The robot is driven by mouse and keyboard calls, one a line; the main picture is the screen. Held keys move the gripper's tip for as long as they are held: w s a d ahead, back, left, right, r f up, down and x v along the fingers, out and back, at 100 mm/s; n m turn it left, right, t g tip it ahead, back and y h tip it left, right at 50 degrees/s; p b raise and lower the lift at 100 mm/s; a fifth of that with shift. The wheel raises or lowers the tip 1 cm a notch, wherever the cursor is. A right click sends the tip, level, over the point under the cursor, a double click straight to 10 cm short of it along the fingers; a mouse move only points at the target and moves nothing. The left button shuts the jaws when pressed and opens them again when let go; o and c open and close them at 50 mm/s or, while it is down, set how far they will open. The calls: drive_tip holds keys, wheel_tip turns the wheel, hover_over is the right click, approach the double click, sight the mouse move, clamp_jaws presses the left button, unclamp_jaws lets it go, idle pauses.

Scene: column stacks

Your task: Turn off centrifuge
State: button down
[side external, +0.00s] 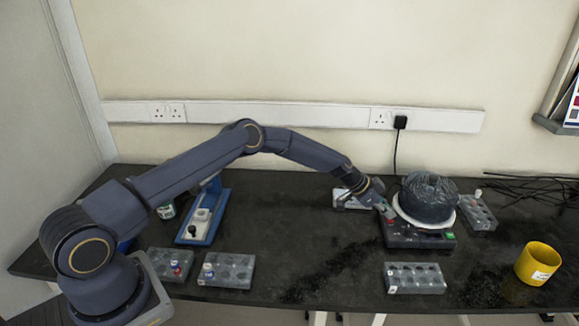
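The centrifuge (429,199) stands at the right of the bench in the side view. It has a dark round top with a white rim and a dark base (405,240). A small green patch (449,236) shows at the right of the base front. My gripper (386,212) reaches in from the left and points down at the left end of the base. A small red patch shows by its tips. I cannot tell if the tips touch the base, or if the fingers are open or shut. My gripper hides part of the base's left end.
Grey racks stand in front of the centrifuge (416,278), to its right (478,211) and at the left front (227,270). A yellow mug (538,263) stands at the right. A blue stand (204,220) is at the left. A black cable (397,150) runs to a wall socket.

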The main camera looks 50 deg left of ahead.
drive_tip(key=shift+s+a+f, duration=0.2)
drive_tip(key=shift+f, duration=0.25)
drive_tip(key=shift+s+a+f, duration=0.15)
drive_tip(key=shift+a+f, duration=0.05)
drive_tip(key=shift+f, duration=0.25)
drive_tip(key=r, duration=0.4)
drive_tip(key=shift+w+d+r, duration=0.1)
drive_tip(key=shift+d+r, duration=0.25)
drive_tip(key=d+v, duration=0.1)
drive_tip(key=v, duration=0.9)
drive_tip(key=shift+s+r, duration=0.25)
drive_tip(key=shift+r, duration=0.3)
drive_tip(key=shift+d, duration=0.15)
